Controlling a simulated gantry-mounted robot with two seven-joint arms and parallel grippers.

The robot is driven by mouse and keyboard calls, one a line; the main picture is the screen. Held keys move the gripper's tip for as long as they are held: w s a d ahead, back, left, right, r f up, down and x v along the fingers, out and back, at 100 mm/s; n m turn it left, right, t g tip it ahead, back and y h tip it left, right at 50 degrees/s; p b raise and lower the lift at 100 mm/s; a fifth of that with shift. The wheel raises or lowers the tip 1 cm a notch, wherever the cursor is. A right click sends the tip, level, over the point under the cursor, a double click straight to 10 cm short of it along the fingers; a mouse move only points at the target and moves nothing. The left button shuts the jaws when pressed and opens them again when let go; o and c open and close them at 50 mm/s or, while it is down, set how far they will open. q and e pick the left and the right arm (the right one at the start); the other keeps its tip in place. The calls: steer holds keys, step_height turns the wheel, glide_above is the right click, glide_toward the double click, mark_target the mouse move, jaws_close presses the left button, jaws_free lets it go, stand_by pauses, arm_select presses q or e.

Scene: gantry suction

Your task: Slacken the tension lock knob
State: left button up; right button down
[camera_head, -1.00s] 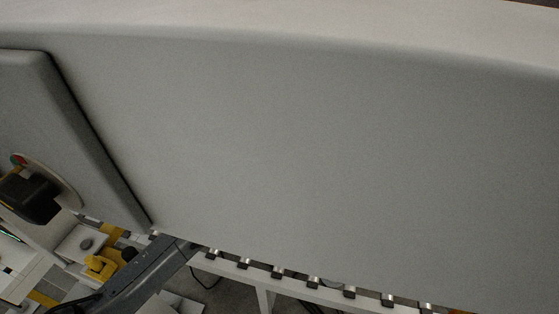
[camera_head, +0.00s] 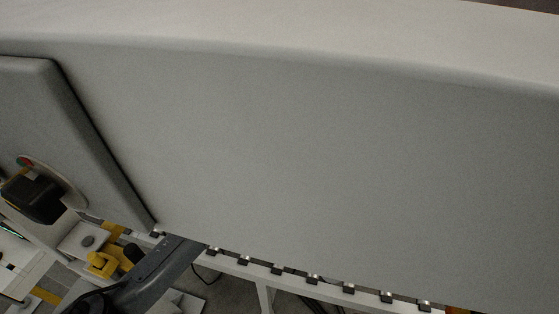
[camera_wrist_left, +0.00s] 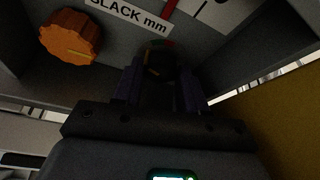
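In the left wrist view a dark round knob (camera_wrist_left: 159,60) with a red and green arc at its rim stands on a grey panel. The two dark fingers of my left gripper (camera_wrist_left: 160,78) are apart, one on each side of this knob. I cannot tell whether they touch it. An orange ridged knob (camera_wrist_left: 70,37) with a yellow line is at upper left, apart from the fingers. Neither knob carries a readable name, so I cannot tell which is the tension lock. My right gripper is not in view.
A label reading "SLACK mm" (camera_wrist_left: 128,14) and a scale lie above the fingers. A yellowish surface (camera_wrist_left: 285,115) is close on the right. In the head view a large grey surface (camera_head: 320,160) fills most of the picture, with a roller rail (camera_head: 320,285) below it.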

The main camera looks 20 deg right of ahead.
arm_select(q)
steer(key=shift+c, duration=1.2)
steer(key=shift+f+b, duration=0.15)
steer(key=shift+b, duration=0.5)
steer(key=n+h+b, duration=0.1)
steer(key=b, duration=0.1)
steer(key=n+b, duration=0.1)
steer(key=b, duration=0.1)
steer(key=shift+a+f+n+g+h+b, duration=0.1)
steer(key=shift+f+n+g+h+b, duration=0.05)
steer(key=shift+n+g+h+b, duration=0.2)
steer(key=shift+r+n+h+b, duration=0.2)
steer(key=shift+n+h+b, duration=0.45)
steer(key=shift+n+b, duration=0.55)
steer(key=o, duration=0.8)
steer(key=shift+a, duration=0.1)
